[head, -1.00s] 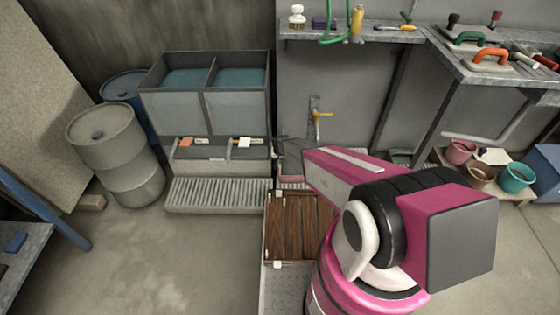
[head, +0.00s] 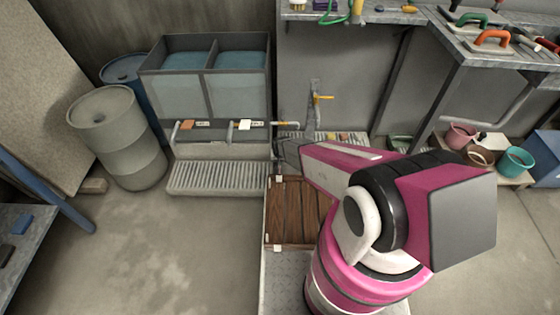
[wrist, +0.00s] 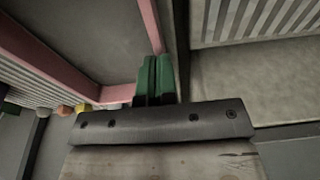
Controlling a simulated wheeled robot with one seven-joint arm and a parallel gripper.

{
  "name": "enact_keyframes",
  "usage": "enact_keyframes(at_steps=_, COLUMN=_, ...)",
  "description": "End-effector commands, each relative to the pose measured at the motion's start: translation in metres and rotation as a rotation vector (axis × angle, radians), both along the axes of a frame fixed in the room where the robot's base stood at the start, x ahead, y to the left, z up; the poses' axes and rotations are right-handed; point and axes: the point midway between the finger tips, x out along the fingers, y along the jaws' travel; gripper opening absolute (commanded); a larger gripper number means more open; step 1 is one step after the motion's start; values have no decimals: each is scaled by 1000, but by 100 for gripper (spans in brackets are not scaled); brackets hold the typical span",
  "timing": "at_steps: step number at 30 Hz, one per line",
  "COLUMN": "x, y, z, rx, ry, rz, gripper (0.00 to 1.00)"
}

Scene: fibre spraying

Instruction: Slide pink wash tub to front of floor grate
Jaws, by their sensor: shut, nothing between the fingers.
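The pink wash tub shows in the wrist view as a pink rim (wrist: 150,24) around a grey inside, filling the upper left. In the head view my arm hides most or all of it. My gripper (wrist: 153,80) has green fingertips pressed together with nothing between them. They are at the tub's near right corner, overlapping the rim in the picture; I cannot tell if they touch it. The floor grate (head: 304,136) lies by the back wall below the yellow tap, partly hidden by my arm. Its slats also show at the left of the wrist view (wrist: 32,85).
Small yellow and orange items (wrist: 66,110) lie near the grate. A ribbed step (head: 215,178) stands before the double sink (head: 205,90), with a grey drum (head: 120,140) to its left. Small buckets (head: 515,162) stand at the right. The floor at front left is clear.

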Motion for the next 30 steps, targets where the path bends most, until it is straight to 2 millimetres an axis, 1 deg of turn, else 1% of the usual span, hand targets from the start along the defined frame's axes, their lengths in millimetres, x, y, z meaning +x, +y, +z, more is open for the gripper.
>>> enact_keyframes(at_steps=1, x=-5, y=-1, z=-13, rx=-7, ry=27, rz=-3, gripper=0)
enact_keyframes(at_steps=2, x=-5, y=-1, z=-12, rx=-7, ry=27, rz=-3, gripper=0)
enact_keyframes(at_steps=7, x=-6, y=-1, z=0, rx=-7, ry=27, rz=-2, gripper=0)
enact_keyframes(at_steps=13, x=-6, y=-1, z=7, rx=-6, ry=22, rz=-1, gripper=0)
enact_keyframes(at_steps=16, x=-7, y=-1, z=15, rx=-6, ry=19, rz=-1, gripper=0)
enact_keyframes(at_steps=20, x=-10, y=-2, z=32, rx=-5, ry=16, rz=-1, gripper=0)
enact_keyframes(at_steps=30, x=-20, y=-1, z=92, rx=-4, ry=14, rz=0, gripper=0)
